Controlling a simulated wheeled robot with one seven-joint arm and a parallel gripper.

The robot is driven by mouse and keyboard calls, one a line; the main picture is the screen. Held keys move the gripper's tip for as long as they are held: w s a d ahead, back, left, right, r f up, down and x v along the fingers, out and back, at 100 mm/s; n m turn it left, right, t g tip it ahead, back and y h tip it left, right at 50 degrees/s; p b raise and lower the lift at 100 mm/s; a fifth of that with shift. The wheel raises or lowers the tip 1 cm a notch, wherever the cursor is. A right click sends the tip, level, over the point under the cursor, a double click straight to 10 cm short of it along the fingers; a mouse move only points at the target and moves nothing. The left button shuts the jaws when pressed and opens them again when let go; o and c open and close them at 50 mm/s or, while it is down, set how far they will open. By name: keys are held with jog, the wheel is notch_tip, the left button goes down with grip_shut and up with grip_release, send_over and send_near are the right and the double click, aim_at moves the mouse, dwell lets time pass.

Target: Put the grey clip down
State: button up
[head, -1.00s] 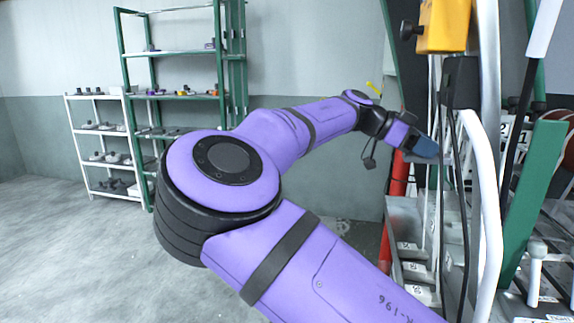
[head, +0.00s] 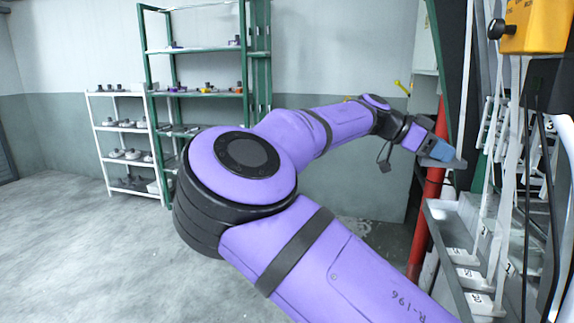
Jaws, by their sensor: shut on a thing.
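My gripper (head: 436,150) is at the right of the head view, at the end of my purple arm. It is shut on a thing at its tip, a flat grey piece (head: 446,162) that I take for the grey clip. Only a thin edge of it shows below the blue fingers, and the rest is hidden. The gripper is in the air, left of a machine frame and above a row of grey trays.
Grey trays with white numbered tags (head: 466,256) run along the right, below the gripper. A red post (head: 427,215) stands beside them. A yellow control box (head: 538,27) hangs at upper right. Green shelving (head: 195,93) and a white rack (head: 123,155) stand at back left. The left floor is clear.

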jog(key=w+d+f+n+t+y, duration=0.1)
jog(key=w+d+f+n+t, duration=0.25)
jog(key=f, duration=0.45)
jog(key=w+d+f+n+t, duration=0.2)
jog(key=d+f+n+t, duration=0.15)
jog(key=f, duration=0.45)
jog(key=w+d+f+n+t+y, duration=0.1)
jog(key=w+d+f+n+t, duration=0.2)
jog(key=f, duration=0.6)
jog(key=a+f+n+t+y, duration=0.6)
jog(key=a+f+n+y, duration=0.2)
jog(key=a+f, duration=0.15)
jog(key=a+n+y, duration=0.2)
jog(key=a+y, duration=0.1)
jog(key=a, duration=0.1)
jog(key=s+f, duration=0.6)
jog(key=shift+s+a+f+n+t, duration=0.2)
jog(key=shift+s+n+t, duration=0.1)
